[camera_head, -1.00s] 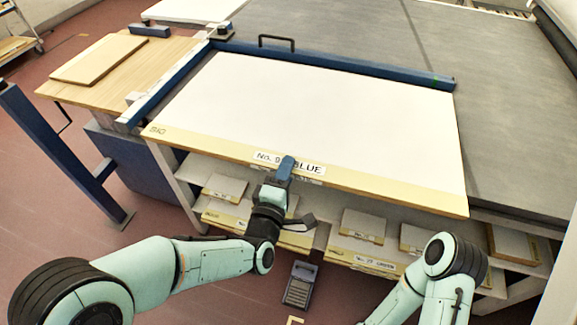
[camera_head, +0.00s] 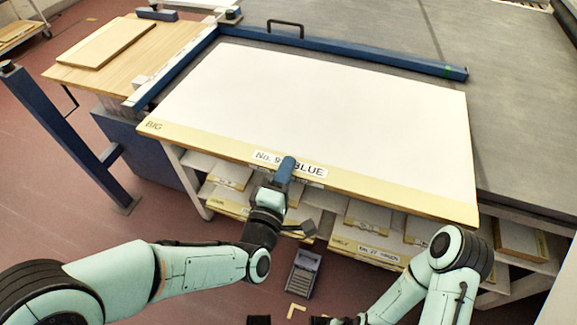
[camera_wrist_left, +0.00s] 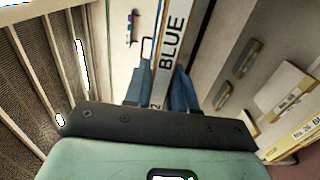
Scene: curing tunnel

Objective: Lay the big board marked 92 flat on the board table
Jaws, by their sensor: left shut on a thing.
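The big board (camera_head: 320,100) is a large white panel with a yellowish front strip, marked "BIG" and "No. 9_ BLUE"; my gripper hides the second digit. It lies over the grey board table (camera_head: 520,130), its front edge overhanging the shelves; I cannot tell whether it rests fully flat. My left gripper (camera_head: 287,168) is shut on the middle of its front edge, beside the label. In the left wrist view the blue fingers (camera_wrist_left: 163,92) straddle the board's edge (camera_wrist_left: 170,45). My right arm shows at the lower right; its fingers are out of view.
A blue rail (camera_head: 345,55) runs along the board's back, another (camera_head: 175,70) along its left, with narrow gaps. A wooden side table (camera_head: 75,78) holds a smaller panel (camera_head: 107,42). Labelled boards (camera_head: 365,250) fill the shelves below. A blue post (camera_head: 60,135) stands left.

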